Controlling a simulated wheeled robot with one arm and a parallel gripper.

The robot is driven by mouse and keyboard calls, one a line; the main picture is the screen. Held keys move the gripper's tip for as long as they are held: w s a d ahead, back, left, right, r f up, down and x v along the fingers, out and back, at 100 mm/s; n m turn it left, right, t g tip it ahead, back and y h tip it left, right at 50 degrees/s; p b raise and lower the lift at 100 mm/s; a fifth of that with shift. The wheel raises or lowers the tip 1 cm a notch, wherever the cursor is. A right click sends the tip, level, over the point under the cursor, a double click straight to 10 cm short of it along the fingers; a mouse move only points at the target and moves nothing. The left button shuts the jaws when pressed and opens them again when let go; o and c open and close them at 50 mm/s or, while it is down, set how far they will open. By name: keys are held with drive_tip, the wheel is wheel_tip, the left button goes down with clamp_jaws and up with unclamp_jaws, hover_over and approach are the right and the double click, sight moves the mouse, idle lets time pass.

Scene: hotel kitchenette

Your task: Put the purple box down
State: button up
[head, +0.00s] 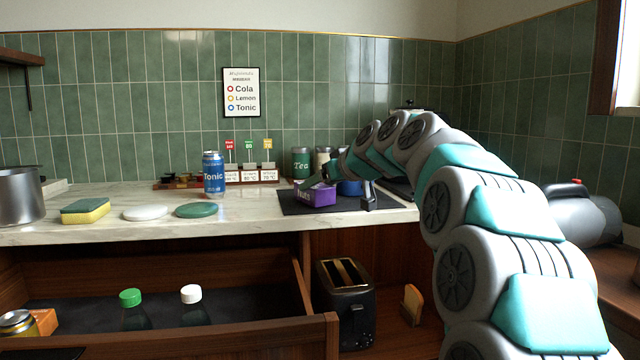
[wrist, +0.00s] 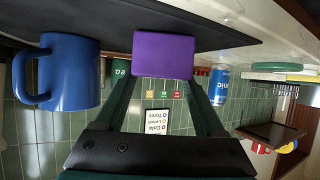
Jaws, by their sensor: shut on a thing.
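The purple box (head: 319,196) is at the dark mat (head: 291,208) on the marble counter; I cannot tell whether its underside touches the mat. My gripper (head: 322,185) reaches in from the right and is shut on the box. In the wrist view, which is upside down, the purple box (wrist: 163,55) sits between the two fingers of my gripper (wrist: 161,78). The dark mat (wrist: 225,36) shows along the box's bottom side.
A blue mug (wrist: 72,72) stands near the box, partly hidden by my arm in the head view. A Tonic can (head: 213,175) stands left of the mat. Farther left are coasters (head: 197,210) and a sponge (head: 85,210). Below is an open drawer (head: 230,337).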

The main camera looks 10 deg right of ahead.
drive_tip(key=shift+f, duration=0.1)
drive_tip(key=o, duration=1.5)
drive_tip(key=shift+c, duration=0.2)
drive_tip(key=shift+r, duration=0.2)
drive_tip(key=shift+s+d+r, duration=0.1)
drive_tip(key=shift+s+d, duration=0.05)
drive_tip(key=shift+s, duration=0.2)
drive_tip(key=b+v, duration=0.1)
drive_tip(key=v, duration=1)
drive_tip(key=shift+s, duration=0.1)
